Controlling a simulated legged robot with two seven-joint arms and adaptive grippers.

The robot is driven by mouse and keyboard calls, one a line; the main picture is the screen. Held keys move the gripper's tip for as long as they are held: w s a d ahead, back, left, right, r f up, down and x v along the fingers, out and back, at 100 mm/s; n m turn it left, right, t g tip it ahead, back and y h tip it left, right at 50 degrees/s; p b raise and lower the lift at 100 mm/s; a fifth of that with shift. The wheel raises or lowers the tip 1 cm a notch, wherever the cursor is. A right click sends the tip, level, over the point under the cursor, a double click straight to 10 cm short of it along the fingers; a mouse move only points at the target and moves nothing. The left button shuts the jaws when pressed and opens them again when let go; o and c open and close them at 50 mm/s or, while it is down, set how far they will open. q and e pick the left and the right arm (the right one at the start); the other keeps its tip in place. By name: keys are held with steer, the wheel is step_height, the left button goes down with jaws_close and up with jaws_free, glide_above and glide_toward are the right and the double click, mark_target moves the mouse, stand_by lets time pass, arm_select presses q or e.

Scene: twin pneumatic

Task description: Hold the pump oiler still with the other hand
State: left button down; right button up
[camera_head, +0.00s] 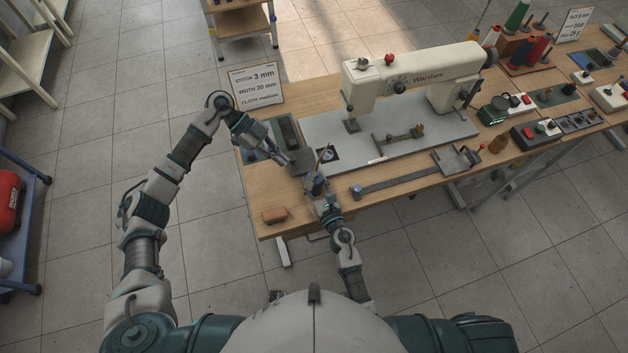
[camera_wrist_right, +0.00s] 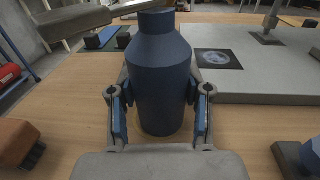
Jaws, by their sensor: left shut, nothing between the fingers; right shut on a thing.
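The pump oiler is a dark blue bottle (camera_wrist_right: 160,80) with a narrower neck; it stands upright in the right wrist view, its top cut off by the frame. It also shows small in the head view (camera_head: 317,183), near the table's front edge, with a thin spout above it. My right gripper (camera_head: 320,192) is shut around the bottle's body, one finger on each side, in the right wrist view (camera_wrist_right: 160,112). My left gripper (camera_head: 287,158) is shut and empty, just behind and left of the oiler, apart from it.
A cream sewing machine (camera_head: 415,75) stands on its grey bed plate (camera_head: 440,125) behind the oiler. A brown brush (camera_head: 275,215) lies at the front left corner of the wooden table (camera_head: 255,190). A metal strip (camera_head: 400,183) lies to the right. A sign card (camera_head: 256,86) stands at the back left.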

stand_by(0.8)
arm_select(q)
step_height(320, 180, up, 6)
steer(key=m+t+y, duration=0.1)
steer(key=m+t, duration=0.8)
steer(key=m, duration=0.7)
glide_above(306, 186)
steer(key=shift+w, duration=0.1)
steer(key=shift+f, duration=4.4)
steer(key=shift+f, duration=0.2)
steer(key=shift+f, duration=0.15)
